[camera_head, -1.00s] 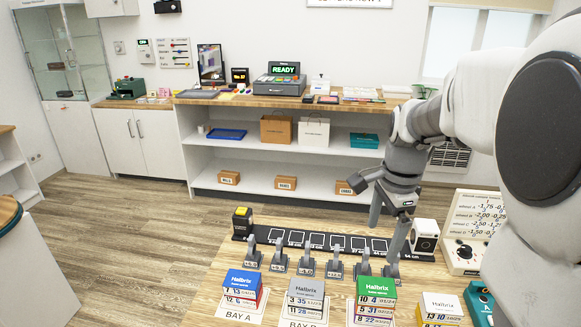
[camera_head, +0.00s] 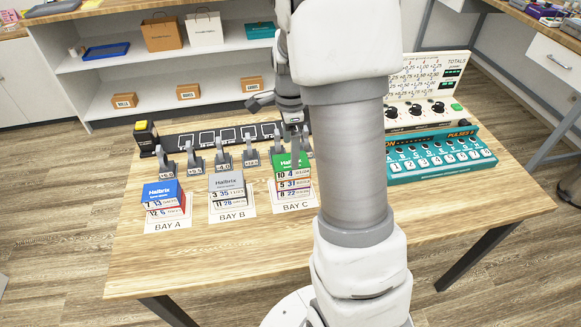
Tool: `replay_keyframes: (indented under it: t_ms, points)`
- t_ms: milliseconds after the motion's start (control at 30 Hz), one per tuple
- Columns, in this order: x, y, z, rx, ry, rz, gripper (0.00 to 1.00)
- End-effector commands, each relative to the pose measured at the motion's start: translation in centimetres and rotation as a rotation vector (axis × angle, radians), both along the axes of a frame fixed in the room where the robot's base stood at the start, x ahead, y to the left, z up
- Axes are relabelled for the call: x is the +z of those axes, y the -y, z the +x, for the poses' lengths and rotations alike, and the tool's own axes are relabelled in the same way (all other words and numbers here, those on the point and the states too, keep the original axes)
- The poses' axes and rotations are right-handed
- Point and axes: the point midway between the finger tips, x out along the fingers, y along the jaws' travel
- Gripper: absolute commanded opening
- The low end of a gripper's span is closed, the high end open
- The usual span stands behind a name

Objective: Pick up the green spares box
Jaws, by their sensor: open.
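The green spares box (camera_head: 289,163) lies on top of a stack on the BAY C card, with several numbered labels below its green top. A blue box (camera_head: 161,190) is on the BAY A card and a grey box (camera_head: 227,182) on the BAY B card. My gripper (camera_head: 281,118) is open, above the table behind the green box and near the small grey levers. It appears empty and apart from the box. My arm passes just right of the green stack and hides the table there.
Small grey levers (camera_head: 194,163) stand in a row behind the boxes, before a dark strip (camera_head: 208,139). A yellow-topped block (camera_head: 146,137) is at its left end. A teal keyed device (camera_head: 440,155) and a sloped panel with knobs (camera_head: 425,108) stand right. The table front (camera_head: 200,252) is clear.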

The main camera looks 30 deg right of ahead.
Motion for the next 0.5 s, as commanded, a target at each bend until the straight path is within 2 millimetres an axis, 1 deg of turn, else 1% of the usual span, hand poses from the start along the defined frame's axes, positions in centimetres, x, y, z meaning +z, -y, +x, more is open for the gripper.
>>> replay_keyframes:
  t_ms: [167, 400, 500]
  points:
    - [-1.2, 0.0, -0.1, 0.0, -0.002, 0.001, 1.0]
    - [-4.8, 0.0, -0.1, 0.0, -0.002, 0.001, 1.0]
    - [-5.5, 0.0, -0.1, 0.0, -0.001, 0.0, 1.0]
